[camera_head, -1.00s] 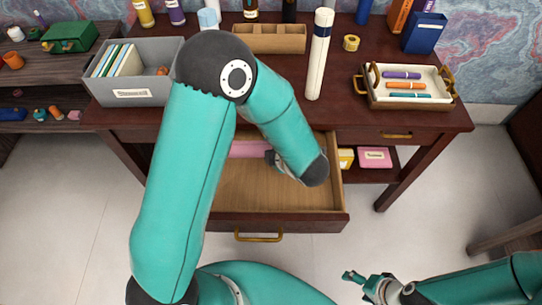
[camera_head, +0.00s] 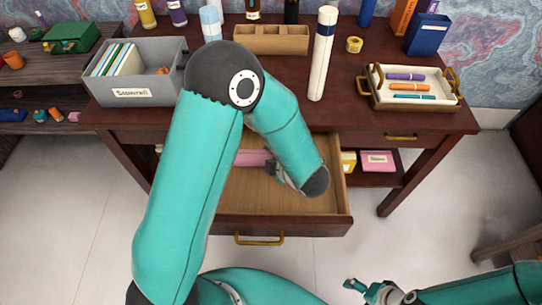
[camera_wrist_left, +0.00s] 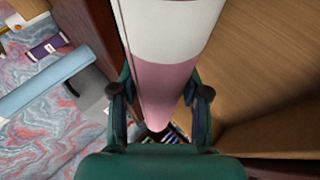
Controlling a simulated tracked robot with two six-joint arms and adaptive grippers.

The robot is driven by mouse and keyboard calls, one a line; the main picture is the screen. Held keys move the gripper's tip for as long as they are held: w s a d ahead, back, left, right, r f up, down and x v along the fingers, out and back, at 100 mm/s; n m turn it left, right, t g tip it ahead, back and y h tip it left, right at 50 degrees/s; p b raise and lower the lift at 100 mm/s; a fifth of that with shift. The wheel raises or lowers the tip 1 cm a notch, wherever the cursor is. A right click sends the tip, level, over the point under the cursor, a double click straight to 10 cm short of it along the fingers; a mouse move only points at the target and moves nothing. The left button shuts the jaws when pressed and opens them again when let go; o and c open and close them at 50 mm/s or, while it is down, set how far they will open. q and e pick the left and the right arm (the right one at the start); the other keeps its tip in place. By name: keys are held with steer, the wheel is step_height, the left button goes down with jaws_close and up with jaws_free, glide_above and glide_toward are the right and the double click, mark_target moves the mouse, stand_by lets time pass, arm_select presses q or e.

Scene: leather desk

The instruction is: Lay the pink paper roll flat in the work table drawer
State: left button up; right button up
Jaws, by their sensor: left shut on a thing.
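The pink paper roll (camera_head: 252,158) shows as a short pink stretch over the back of the open drawer (camera_head: 270,197) in the head view; my left arm covers part of it. My left gripper (camera_head: 275,167) is shut on the roll. In the left wrist view the roll (camera_wrist_left: 165,85), with a white band, lies between the two fingers (camera_wrist_left: 160,105). Its pink end points down the picture. I cannot tell whether it touches the drawer floor. My right gripper (camera_head: 367,288) is at the lower right, away from the desk; its finger opening is unclear.
On the desk stand a grey bin (camera_head: 150,85), a wooden organizer (camera_head: 272,40), a tall white roll (camera_head: 322,55) and a tray with markers (camera_head: 412,98). A pink box (camera_head: 377,161) sits on the shelf right of the drawer. The drawer floor's visible front part is empty.

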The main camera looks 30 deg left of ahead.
mark_target(272, 183)
arm_select(q)
step_height(272, 183, down, 9)
steer(key=b, duration=0.7)
steer(key=shift+f, duration=0.15)
steer(key=shift+s+f+b, duration=0.15)
steer(key=shift+f+b, duration=0.2)
steer(key=shift+b, duration=0.15)
steer(key=shift+o, duration=0.3)
steer(key=shift+s+f, duration=0.1)
steer(key=shift+f, duration=0.05)
steer(key=o, duration=1.3)
steer(key=shift+o, duration=0.2)
steer(key=shift+w, duration=0.2)
steer(key=shift+d+r, duration=0.1)
steer(key=shift+r, duration=0.1)
steer(key=shift+d+r, duration=0.15)
steer(key=v, duration=1.1)
